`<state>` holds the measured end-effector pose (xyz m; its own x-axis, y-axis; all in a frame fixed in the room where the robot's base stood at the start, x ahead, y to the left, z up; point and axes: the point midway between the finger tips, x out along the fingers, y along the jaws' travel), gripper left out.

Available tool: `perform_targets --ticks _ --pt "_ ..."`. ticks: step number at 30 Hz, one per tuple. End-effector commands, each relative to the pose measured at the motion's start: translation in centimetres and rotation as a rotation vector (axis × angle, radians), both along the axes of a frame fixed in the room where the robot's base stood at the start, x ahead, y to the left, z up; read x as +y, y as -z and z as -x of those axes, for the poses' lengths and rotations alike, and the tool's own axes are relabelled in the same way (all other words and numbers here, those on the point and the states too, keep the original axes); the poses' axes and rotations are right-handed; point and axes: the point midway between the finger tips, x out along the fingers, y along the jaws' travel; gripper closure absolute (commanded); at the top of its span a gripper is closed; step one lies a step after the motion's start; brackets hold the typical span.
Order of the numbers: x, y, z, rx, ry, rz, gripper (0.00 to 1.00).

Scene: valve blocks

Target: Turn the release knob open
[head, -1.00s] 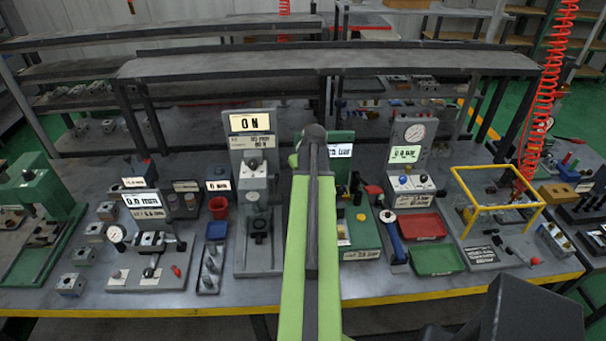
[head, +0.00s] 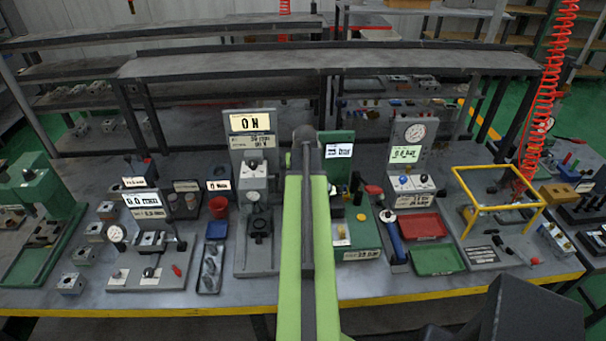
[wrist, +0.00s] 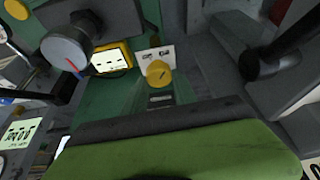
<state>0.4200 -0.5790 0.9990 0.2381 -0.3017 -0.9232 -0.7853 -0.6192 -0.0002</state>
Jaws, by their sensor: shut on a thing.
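A yellow knob (wrist: 158,74) with a dark mark on its face stands in front of a small white plate in the wrist view. It sits on a green unit. In the head view, a small brass-coloured knob (head: 341,231) on a white plate shows just right of my arm, on the green station (head: 362,238). I cannot tell for sure which knob is the release knob. My green arm runs up the middle of the head view and hides what is behind it. A green and black part of mine fills the bottom of the wrist view.
A dial (wrist: 66,52) with a red pointer and a yellow-framed screen (wrist: 110,58) stand near the knob. A grey press stand (head: 254,190) is left of my arm. A blue-handled tool (head: 392,230) and red (head: 422,225) and green (head: 437,259) trays lie to the right.

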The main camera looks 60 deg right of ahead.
Motion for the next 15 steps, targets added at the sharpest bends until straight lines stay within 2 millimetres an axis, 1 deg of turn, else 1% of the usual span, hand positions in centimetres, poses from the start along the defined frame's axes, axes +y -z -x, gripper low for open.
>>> perform_targets --ticks 2,3,7,8,15 --pt "0.22 0.09 -0.04 0.000 -0.001 -0.006 1.00" --pt "0.23 0.10 -0.04 0.000 -0.001 -0.006 0.64" --pt "0.17 0.08 -0.02 0.000 -0.001 -0.005 0.47" --pt "0.15 0.08 -0.02 0.000 -0.001 -0.005 0.45" --pt "0.08 0.04 0.01 0.000 -0.001 -0.003 0.45"
